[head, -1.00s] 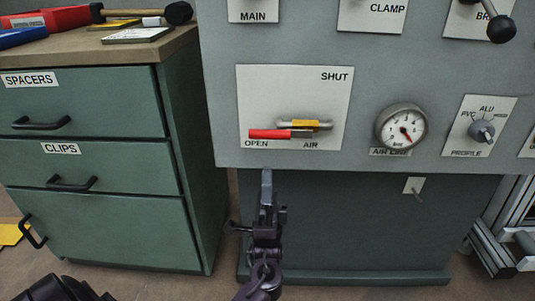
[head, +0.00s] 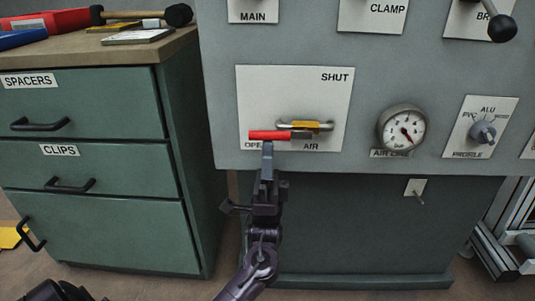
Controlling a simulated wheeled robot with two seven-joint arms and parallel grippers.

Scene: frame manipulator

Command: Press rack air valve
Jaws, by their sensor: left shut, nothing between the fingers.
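The air valve's red lever (head: 271,135) lies level on the white plate (head: 294,88) marked SHUT at the top right, OPEN at the lower left and AIR at the bottom. A silver pipe with a yellow block (head: 305,125) shows behind the lever. My left gripper (head: 267,150) is shut and empty. Its fingertips point up just below the red lever and cover part of the OPEN label. I cannot tell whether they touch the lever.
The air line gauge (head: 402,128) is right of the valve plate, with a profile knob (head: 482,131) beyond it. A small toggle switch (head: 415,190) sits below. A green drawer cabinet (head: 95,190) stands close on the left, its handles sticking out.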

